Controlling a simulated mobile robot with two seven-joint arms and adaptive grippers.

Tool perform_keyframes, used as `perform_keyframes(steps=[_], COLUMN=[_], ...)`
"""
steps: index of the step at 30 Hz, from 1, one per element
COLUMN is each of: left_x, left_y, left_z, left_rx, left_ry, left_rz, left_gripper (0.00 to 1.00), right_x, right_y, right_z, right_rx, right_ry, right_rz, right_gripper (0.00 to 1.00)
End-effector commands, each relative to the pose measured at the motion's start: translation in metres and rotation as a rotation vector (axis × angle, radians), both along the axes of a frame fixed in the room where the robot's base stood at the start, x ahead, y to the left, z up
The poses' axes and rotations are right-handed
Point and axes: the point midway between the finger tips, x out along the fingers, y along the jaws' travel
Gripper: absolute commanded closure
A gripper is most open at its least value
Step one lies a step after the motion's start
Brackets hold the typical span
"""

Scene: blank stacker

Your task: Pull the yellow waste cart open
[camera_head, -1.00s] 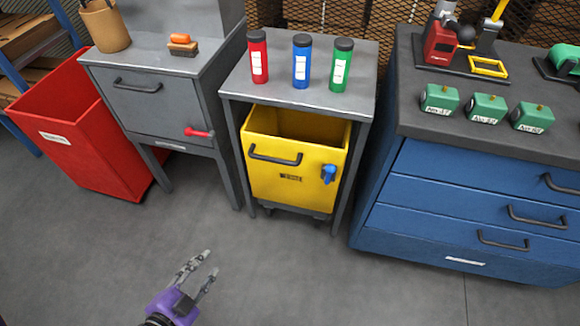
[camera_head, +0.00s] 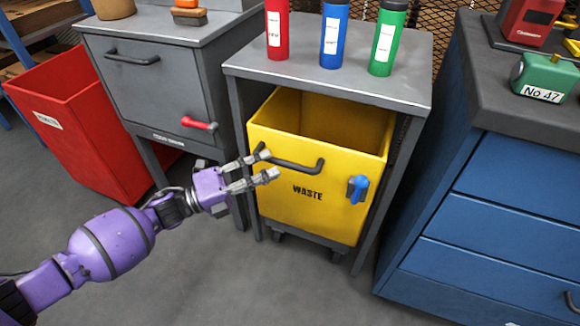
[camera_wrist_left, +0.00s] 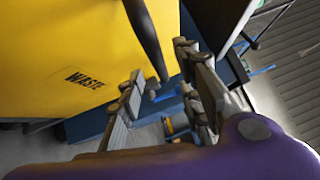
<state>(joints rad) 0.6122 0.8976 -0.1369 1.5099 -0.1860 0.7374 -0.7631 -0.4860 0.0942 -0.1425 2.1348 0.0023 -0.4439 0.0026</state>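The yellow waste cart (camera_head: 285,212), marked WASTE, stands on casters under a grey table, between its legs. Its dark bar handle (camera_head: 302,166) runs across the upper front. A blue latch-like part (camera_head: 357,190) sits on the front's right side. My left gripper (camera_head: 270,164) is at the left end of the handle, its two fingers apart. In the left wrist view the yellow front (camera_wrist_left: 50,45) fills the left side. The handle (camera_wrist_left: 146,38) reaches down toward the gap between the open fingers (camera_wrist_left: 160,62); I cannot tell whether they touch it. My right gripper is not in view.
The grey table (camera_head: 330,80) carries red (camera_head: 277,28), blue (camera_head: 334,35) and green (camera_head: 387,40) bottles. A grey cabinet (camera_head: 150,95) and red bin (camera_head: 75,115) stand left, a blue drawer unit (camera_head: 490,235) right. The floor in front is clear.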

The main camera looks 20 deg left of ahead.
Motion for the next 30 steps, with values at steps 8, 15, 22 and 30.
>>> perform_keyframes(steps=[8,15,22,30], left_x=[0.029,0.037,0.037,0.037], left_y=[-0.032,-0.041,-0.041,-0.041], left_z=[0.005,0.007,0.007,0.007], left_rx=[-0.003,-0.002,-0.002,-0.002], left_ry=[0.002,0.004,0.004,0.004], left_rz=[-0.001,0.001,0.002,0.002], left_gripper=[0.67,0.67,0.73,1.00], right_x=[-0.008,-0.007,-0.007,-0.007], right_y=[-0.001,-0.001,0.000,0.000], right_z=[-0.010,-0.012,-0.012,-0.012], right_rx=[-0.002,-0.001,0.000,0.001], right_ry=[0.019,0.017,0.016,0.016], right_rz=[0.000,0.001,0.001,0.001], right_gripper=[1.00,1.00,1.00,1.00])
